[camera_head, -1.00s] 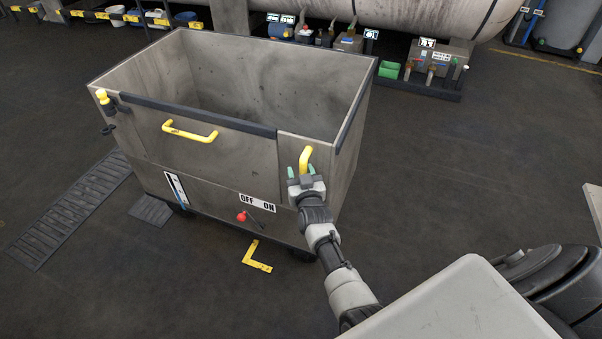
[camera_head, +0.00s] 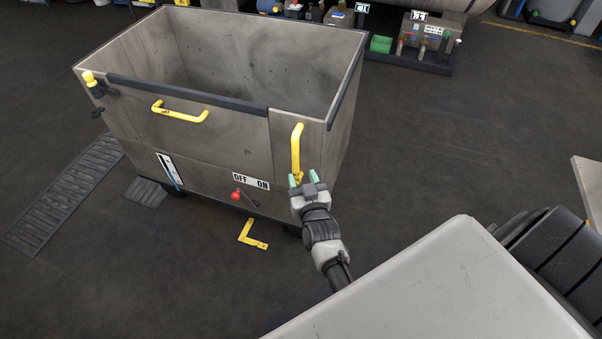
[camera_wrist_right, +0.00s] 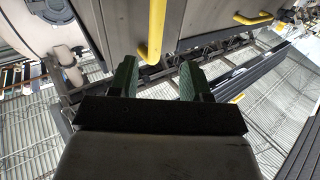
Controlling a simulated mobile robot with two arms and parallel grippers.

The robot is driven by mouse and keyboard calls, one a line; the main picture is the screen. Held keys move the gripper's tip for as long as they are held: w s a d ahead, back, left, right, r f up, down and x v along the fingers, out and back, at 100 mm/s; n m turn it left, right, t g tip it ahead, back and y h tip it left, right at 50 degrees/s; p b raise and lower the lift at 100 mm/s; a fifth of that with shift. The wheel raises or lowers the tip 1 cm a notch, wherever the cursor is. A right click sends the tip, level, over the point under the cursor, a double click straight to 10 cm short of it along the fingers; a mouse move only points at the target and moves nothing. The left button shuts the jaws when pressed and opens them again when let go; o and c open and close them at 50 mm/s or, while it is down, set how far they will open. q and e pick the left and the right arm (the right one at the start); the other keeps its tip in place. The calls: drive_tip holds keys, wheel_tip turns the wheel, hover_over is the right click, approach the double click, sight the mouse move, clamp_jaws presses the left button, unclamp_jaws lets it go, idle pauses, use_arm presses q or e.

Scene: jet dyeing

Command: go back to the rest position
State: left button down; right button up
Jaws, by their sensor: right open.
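My right gripper (camera_head: 303,181) is open, with its green-tipped fingers apart and empty. In the head view it appears just below the yellow vertical handle (camera_head: 296,150) on the grey metal cart (camera_head: 225,140). In the right wrist view the two fingers (camera_wrist_right: 157,78) are spread, and the yellow handle (camera_wrist_right: 155,35) stands beyond them, not gripped. My left gripper does not show in the head view.
The cart has a yellow horizontal handle (camera_head: 180,113), a red-knobbed lever (camera_head: 236,195) by an OFF/ON label and a yellow knob (camera_head: 89,78). A yellow floor mark (camera_head: 250,237) lies in front. Open floor (camera_head: 460,150) lies to the right. A green bin (camera_head: 380,44) stands behind.

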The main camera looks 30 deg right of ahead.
idle(0.4)
drive_tip(key=s+a+f+n+g+y, duration=0.1)
drive_tip(key=s+a+f+g+y, duration=0.1)
drive_tip(key=s+f, duration=0.45)
drive_tip(key=s+a+f+n+g+y+p, duration=0.1)
drive_tip(key=s+a+f+g, duration=0.2)
drive_tip(key=f, duration=0.6)
drive_tip(key=s+a+f+n+g+y, duration=0.2)
drive_tip(key=s+f, duration=0.2)
drive_tip(key=f, duration=0.3)
drive_tip(key=s+d+f+g, duration=0.1)
drive_tip(key=s+f+g, duration=0.2)
drive_tip(key=s, duration=0.7)
drive_tip(key=s+d+f+n+g, duration=0.1)
drive_tip(key=s+f+g, duration=0.2)
drive_tip(key=s, duration=0.7)
drive_tip(key=s+d+f+g, duration=0.1)
drive_tip(key=s+f+g, duration=0.2)
drive_tip(key=s+f, duration=0.4)
drive_tip(key=s+p, duration=0.1)
drive_tip(key=s, duration=0.2)
drive_tip(key=shift+n, duration=0.3)
drive_tip(key=shift+f, duration=0.1)
drive_tip(key=shift+c, duration=0.2)
